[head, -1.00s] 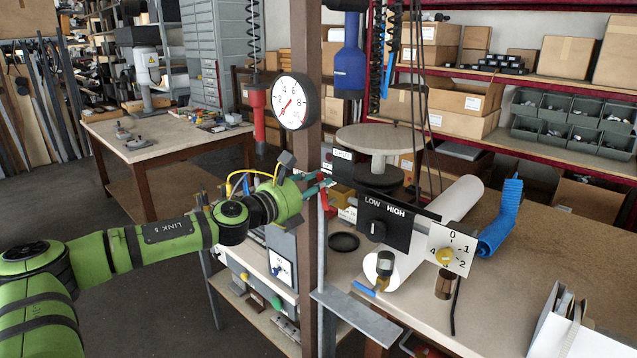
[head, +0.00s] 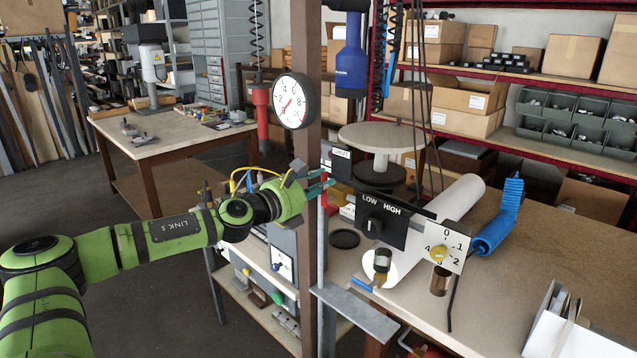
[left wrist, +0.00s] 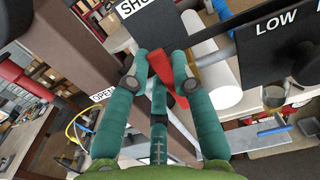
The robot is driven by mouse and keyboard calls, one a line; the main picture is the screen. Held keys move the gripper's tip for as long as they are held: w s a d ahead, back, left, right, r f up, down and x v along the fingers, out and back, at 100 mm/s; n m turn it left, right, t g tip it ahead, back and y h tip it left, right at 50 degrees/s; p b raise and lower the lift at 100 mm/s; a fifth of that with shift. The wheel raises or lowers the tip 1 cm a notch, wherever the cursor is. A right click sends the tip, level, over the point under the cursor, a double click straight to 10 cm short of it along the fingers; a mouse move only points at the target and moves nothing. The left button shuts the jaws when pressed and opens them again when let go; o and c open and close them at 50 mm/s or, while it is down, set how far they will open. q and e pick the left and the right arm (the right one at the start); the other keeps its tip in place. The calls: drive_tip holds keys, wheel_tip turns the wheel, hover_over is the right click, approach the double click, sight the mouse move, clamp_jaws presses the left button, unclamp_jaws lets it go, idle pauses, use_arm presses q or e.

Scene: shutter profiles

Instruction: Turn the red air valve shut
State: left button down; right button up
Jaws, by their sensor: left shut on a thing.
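The red air valve's lever (left wrist: 168,76) lies between the fingertips of my left gripper (left wrist: 162,66) in the left wrist view. The gripper is shut on it. The lever slants from upper left to lower right there. A SHUT label (left wrist: 132,8) is above the lever and an OPEN label (left wrist: 103,95) is to its left. In the head view my left gripper (head: 318,186) is at the brown post, and a little of the red lever (head: 324,198) shows beside the fingers. The valve body is mostly hidden. My right gripper is not in view.
A brown post (head: 308,232) stands close to my left gripper. A LOW/HIGH switch panel (head: 383,220) and a numbered dial plate (head: 446,247) are to the right. A pressure gauge (head: 293,101) and a red hanging tool (head: 263,112) are above. Yellow hoses (head: 240,178) run behind the wrist.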

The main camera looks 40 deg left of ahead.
use_arm(q)
drive_tip(key=c, duration=1.1)
unclamp_jaws()
drive_tip(key=shift+r, duration=0.15)
drive_tip(key=shift+o, duration=0.3)
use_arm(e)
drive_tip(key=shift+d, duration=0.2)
use_arm(q)
wheel_tip(320, 180, up, 10)
